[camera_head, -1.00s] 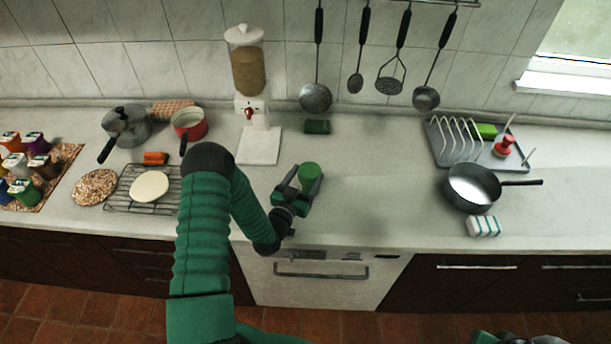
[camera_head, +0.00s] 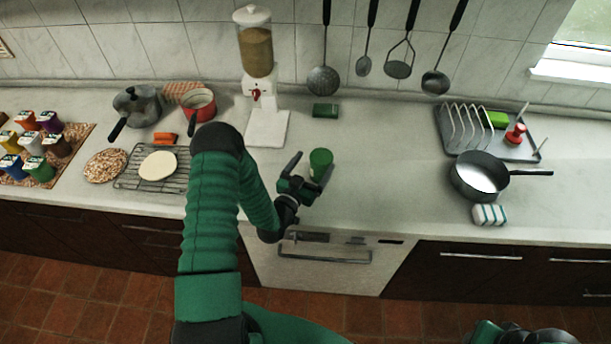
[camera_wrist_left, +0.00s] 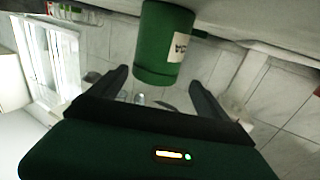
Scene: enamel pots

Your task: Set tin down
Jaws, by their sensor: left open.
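The green tin (camera_head: 320,164) stands on the light countertop in front of the dispenser. In the left wrist view the tin (camera_wrist_left: 163,45) shows its green side and a pale label, just beyond the fingertips and resting against the counter surface. My left gripper (camera_head: 309,170) is open, with its fingers spread close beside the tin. In the left wrist view the open fingers (camera_wrist_left: 158,85) have nothing clamped between them. My right arm shows only as a piece at the bottom right of the head view; its fingers cannot be made out.
A dispenser (camera_head: 258,70) stands behind the tin, with a green block (camera_head: 325,110) nearby. A wire rack (camera_head: 128,180) and pots are at left. A dark pan (camera_head: 478,176), a striped sponge (camera_head: 489,215) and a dish rack (camera_head: 530,150) are at right. The counter right of the tin is clear.

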